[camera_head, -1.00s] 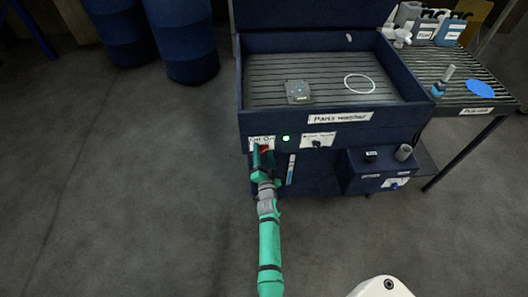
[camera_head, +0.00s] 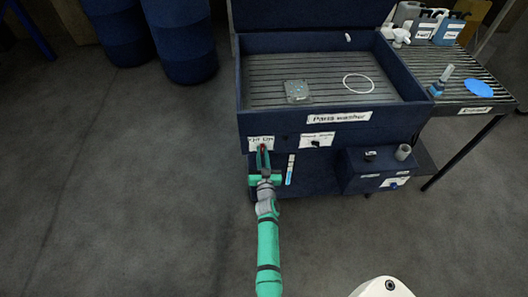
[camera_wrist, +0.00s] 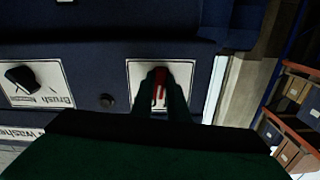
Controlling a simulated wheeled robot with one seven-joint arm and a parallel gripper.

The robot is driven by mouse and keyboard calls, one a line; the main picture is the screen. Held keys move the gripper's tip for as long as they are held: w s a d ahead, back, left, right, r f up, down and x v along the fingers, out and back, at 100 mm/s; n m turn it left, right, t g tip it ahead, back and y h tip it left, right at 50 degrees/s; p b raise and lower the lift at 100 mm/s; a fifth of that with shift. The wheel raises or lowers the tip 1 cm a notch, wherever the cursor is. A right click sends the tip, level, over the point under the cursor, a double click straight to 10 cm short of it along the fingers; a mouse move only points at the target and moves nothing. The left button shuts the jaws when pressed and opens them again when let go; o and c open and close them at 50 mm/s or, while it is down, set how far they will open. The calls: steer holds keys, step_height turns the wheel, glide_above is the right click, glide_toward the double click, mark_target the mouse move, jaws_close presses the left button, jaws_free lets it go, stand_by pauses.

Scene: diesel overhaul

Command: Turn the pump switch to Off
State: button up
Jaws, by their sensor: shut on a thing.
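The red pump switch (camera_wrist: 160,84) sits on a white plate marked Off and On, which shows in the head view (camera_head: 261,142) on the front of the parts washer (camera_head: 290,128). My gripper (camera_wrist: 160,97) is shut on the red switch, with one finger on each side of it. In the head view my gripper (camera_head: 263,158) reaches up to the switch from below. The fingers hide part of the switch and its plate. The round lamp (camera_wrist: 106,101) beside the plate is dark.
A black brush selector knob (camera_head: 316,143) is right of the switch in the head view. The washer tray holds a grey block (camera_head: 298,91) and a white ring (camera_head: 358,84). Blue drums (camera_head: 179,42) stand at the back left. Floor at left is clear.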

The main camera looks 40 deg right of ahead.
steer(key=n, duration=1)
steer(key=shift+a+n, duration=0.3)
steer(key=shift+w, duration=0.1)
steer(key=o, duration=1.5)
steer(key=shift+d, duration=0.1)
steer(key=shift+v, duration=3.5)
steer(key=shift+d, duration=0.1)
